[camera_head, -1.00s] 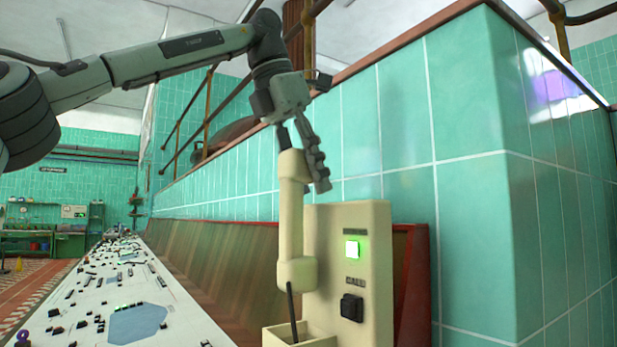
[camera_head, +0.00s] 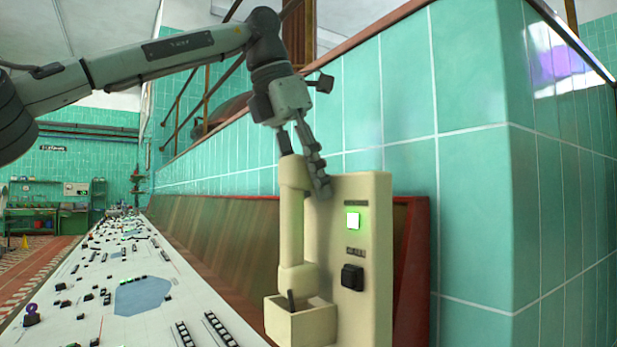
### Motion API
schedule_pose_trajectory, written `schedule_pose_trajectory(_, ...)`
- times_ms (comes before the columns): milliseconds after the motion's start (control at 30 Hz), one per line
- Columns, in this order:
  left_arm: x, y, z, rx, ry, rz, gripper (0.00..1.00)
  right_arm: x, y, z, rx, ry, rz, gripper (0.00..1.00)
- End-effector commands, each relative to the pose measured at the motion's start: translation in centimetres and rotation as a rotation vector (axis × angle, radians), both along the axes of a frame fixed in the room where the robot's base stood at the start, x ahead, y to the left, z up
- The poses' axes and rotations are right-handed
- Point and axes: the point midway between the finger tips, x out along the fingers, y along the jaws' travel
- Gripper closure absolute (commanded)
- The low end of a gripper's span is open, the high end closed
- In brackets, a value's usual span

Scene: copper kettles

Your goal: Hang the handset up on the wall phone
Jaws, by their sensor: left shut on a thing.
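The cream handset (camera_head: 291,230) is upright in front of the left part of the wall phone. My left gripper (camera_head: 305,175) is shut on its upper end, with a finger on each side. The cream wall phone (camera_head: 372,255) has a lit green square, a black knob and an open box-shaped cradle (camera_head: 300,325) at its lower left. The handset's lower end is at the cradle's opening, and a short dark cord piece shows there. I cannot tell whether the handset touches the cradle. My right gripper is not in view.
A long white control desk (camera_head: 120,290) with small switches runs along the left. A red-edged wooden panel (camera_head: 225,235) stands behind it and the phone. The green tiled wall (camera_head: 470,180) fills the right. A brown rail tops the wall.

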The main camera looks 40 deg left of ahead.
Motion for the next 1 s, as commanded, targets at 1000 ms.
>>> schedule_pose_trajectory(1000, 0.30, -0.31, 0.12, -0.002, -0.004, -0.002, 1.00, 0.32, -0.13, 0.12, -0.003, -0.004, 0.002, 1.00)
